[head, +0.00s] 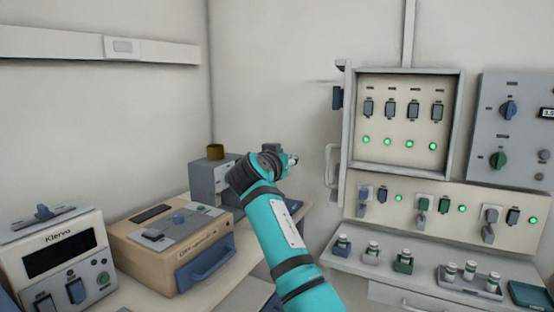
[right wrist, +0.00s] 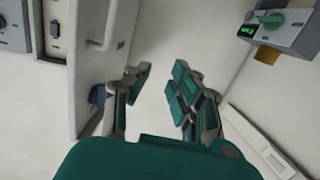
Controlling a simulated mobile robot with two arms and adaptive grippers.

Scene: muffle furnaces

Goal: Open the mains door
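The mains door (head: 346,130) shows as a narrow grey slab, nearly edge-on, at the left side of the switch cabinet (head: 460,125). The cabinet front is uncovered, showing switches and green lamps. A pale bar handle (head: 330,165) and a blue latch (head: 337,97) are on the slab's left side. In the right wrist view the door (right wrist: 88,60) fills the left, with the handle (right wrist: 120,22) and blue latch (right wrist: 97,95). My right gripper (right wrist: 160,87) is open and empty, apart from the handle; in the head view its tip (head: 292,160) is left of it. My left gripper is out of view.
A bench at left holds a white Klervo unit (head: 60,255), a tan box (head: 170,240) and a grey unit (head: 207,180). A shelf (head: 420,265) below the cabinet carries several small jars. Bare wall lies behind my gripper.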

